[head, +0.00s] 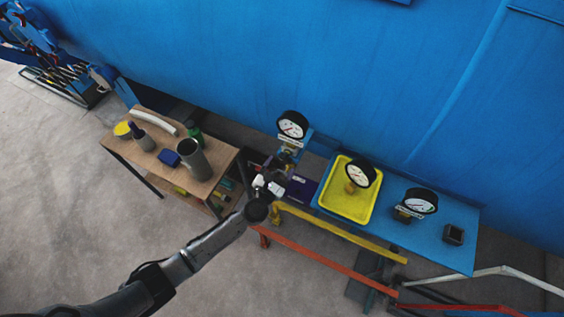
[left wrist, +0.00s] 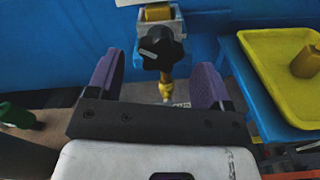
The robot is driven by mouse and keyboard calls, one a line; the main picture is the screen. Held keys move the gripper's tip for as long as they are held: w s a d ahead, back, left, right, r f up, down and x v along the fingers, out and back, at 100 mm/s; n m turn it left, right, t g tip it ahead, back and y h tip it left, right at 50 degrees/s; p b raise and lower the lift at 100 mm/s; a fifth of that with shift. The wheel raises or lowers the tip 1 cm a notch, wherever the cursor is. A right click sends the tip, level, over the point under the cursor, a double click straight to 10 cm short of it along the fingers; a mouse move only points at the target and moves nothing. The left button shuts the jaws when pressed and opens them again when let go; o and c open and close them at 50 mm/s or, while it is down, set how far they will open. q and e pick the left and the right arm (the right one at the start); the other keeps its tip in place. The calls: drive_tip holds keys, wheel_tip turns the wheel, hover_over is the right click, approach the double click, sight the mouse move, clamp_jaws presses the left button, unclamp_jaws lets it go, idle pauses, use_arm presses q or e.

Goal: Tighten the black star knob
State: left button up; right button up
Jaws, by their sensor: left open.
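The black star knob (left wrist: 160,48) shows in the left wrist view, on a brass stem below a brass and grey fitting on the blue wall. My left gripper (left wrist: 158,82) is open, with its two purple-padded fingers on either side of the knob's line of sight. The knob appears ahead of and between the fingertips, and I cannot tell whether they touch it. In the head view my left gripper (head: 268,187) is below the left gauge (head: 292,125); the knob is too small to make out there. My right gripper is not in view.
A yellow tray (head: 341,212) with a gauge stands on the blue table (head: 450,255), beside another gauge (head: 419,201) and a dark square box (head: 453,234). A wooden table (head: 225,160) with several items is at left. Yellow (head: 340,233) and orange (head: 330,264) rails run in front.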

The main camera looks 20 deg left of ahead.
use_arm(q)
drive_tip(key=shift+w, duration=1)
drive_tip(key=c, duration=0.9)
